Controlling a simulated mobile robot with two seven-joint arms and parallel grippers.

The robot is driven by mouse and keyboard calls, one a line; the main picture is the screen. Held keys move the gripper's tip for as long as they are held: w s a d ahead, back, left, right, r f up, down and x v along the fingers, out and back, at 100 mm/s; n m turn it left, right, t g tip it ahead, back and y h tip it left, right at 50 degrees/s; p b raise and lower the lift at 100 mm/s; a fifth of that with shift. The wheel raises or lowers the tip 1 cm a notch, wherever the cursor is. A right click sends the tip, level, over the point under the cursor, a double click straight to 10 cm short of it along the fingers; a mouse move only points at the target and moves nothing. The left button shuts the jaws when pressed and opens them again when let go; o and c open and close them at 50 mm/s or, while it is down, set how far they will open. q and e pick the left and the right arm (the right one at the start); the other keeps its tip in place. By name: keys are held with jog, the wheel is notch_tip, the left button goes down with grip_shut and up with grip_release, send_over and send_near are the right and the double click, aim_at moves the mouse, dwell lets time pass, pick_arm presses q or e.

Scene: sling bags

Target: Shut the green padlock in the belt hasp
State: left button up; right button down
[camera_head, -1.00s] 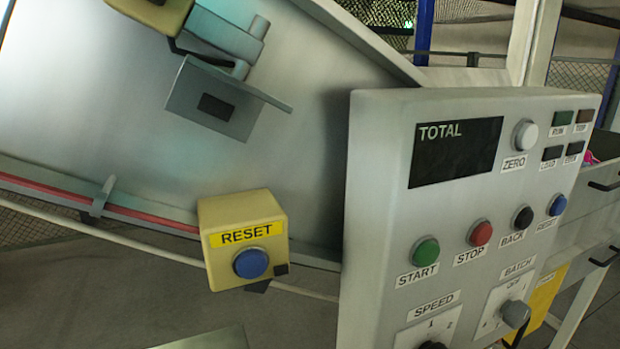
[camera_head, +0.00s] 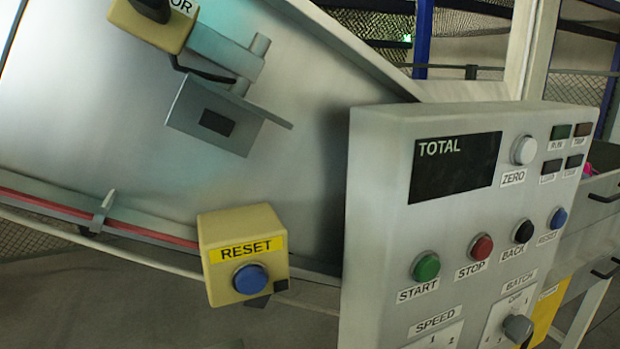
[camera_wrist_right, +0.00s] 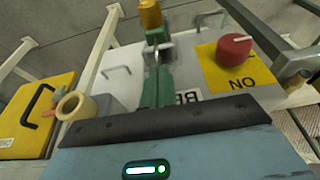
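The wrist view shows my right gripper (camera_wrist_right: 157,48) as two narrow green parts lying close together, with grey ends, above its blue-grey body. A brass-yellow block (camera_wrist_right: 150,14) shows just beyond the grey ends; I cannot tell whether it is gripped. The belt hasp is not clearly recognisable. Neither gripper shows in the head view.
The head view shows a grey control panel (camera_head: 390,230), a yellow RESET box (camera_head: 235,235) and a sloping metal surface (camera_head: 90,120). The wrist view has a tan ring-shaped part (camera_wrist_right: 76,106) and a yellow panel (camera_wrist_right: 25,115) with a black handle at left.

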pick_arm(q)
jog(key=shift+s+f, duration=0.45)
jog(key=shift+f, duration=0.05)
pick_arm(e)
jog(key=shift+f, duration=1.25)
jog(key=shift+r, duration=1.9)
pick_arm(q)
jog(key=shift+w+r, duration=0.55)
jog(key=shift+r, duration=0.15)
pick_arm(e)
jog(key=shift+r, duration=1.7)
jog(key=shift+f, duration=0.1)
